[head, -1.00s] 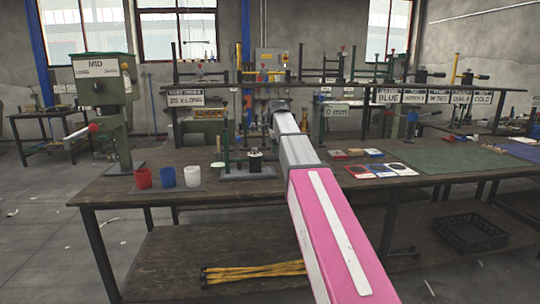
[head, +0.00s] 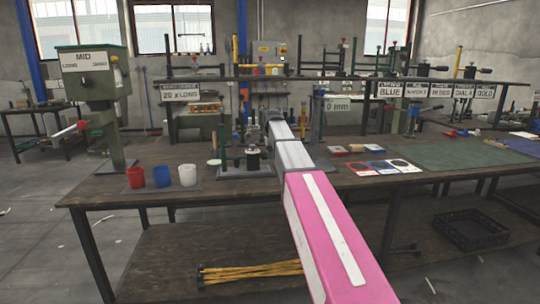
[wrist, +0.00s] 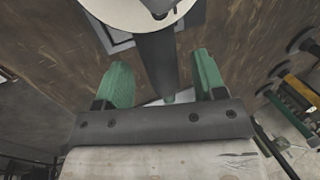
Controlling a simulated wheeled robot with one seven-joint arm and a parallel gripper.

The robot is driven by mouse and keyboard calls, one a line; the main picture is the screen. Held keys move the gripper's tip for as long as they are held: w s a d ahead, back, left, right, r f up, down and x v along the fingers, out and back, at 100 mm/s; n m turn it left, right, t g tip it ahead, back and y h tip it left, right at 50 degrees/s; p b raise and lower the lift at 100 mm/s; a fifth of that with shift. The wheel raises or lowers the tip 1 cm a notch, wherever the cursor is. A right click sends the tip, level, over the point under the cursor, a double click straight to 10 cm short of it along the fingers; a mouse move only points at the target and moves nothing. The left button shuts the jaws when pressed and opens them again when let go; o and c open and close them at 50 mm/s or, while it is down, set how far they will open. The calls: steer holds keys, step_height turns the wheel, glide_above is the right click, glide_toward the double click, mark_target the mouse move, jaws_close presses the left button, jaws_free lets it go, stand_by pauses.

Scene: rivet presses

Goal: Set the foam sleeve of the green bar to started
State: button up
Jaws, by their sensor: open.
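In the wrist view my gripper (wrist: 160,64) is open, with its two green fingers apart. A dark grey cylinder (wrist: 156,62) runs between or just beyond the fingers; it may be the foam sleeve, and I cannot tell whether it touches them. A pale round disc lies at the top of this view. In the head view a dark green upright bar (head: 223,140) stands on a grey base left of my arm. My fingers are hidden behind my arm there.
Red, blue and white cups (head: 162,175) stand on the workbench (head: 110,193) at the left, near a green press (head: 90,85) marked MID. Small coloured cards (head: 380,167) and a green mat (head: 450,156) lie right of my arm. A rack with labels stands behind.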

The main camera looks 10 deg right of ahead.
steer(key=shift+x, duration=0.9)
jaws_close()
steer(key=d, duration=0.7)
steer(key=shift+d, duration=0.2)
jaws_free()
steer(key=v, duration=1)
steer(key=shift+r, duration=0.4)
steer(key=shift+s, duration=0.1)
